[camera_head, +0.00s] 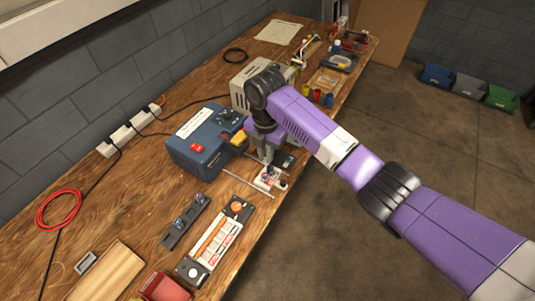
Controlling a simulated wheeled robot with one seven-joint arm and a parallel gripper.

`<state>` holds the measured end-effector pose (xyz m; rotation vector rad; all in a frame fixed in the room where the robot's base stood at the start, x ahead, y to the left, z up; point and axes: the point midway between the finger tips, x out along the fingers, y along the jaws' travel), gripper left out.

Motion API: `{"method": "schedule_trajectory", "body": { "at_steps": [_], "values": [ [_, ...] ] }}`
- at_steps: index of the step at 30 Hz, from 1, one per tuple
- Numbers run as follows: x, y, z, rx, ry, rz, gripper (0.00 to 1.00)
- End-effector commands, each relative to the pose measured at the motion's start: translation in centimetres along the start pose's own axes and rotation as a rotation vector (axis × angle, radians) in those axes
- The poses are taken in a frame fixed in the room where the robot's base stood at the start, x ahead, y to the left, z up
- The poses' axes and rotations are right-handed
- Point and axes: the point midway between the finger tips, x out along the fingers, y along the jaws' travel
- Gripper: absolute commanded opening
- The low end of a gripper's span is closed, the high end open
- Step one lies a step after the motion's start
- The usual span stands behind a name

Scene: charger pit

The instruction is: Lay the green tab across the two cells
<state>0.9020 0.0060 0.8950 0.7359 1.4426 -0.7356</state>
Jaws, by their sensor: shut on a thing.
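My gripper (266,160) points down over the bench near its front edge, just behind a small white fixture (267,180). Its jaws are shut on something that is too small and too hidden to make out. I cannot pick out a green tab in this view. Two small blue-and-silver upright pieces (178,223) stand in a dark block at the left of my gripper; I cannot tell whether these or parts of the white fixture are the two cells.
A blue machine (195,150) with a red switch stands close left of my gripper, and a beige box (245,85) behind it. A long white-and-orange strip tray (215,245) lies nearer. Thin rods lie beside the fixture. Small coloured pots (317,95) stand farther right.

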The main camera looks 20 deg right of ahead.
Motion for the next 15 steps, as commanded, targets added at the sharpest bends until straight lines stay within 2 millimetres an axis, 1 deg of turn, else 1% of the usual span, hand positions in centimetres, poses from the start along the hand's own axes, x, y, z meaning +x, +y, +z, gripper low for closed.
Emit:
{"method": "schedule_trajectory", "body": {
  "at_steps": [8,15],
  "values": [
    [2.4,-0.1,-0.1,-0.001,0.000,-0.001,0.00],
    [5.0,-0.1,0.0,-0.001,0.000,-0.001,0.00]
  ]
}}
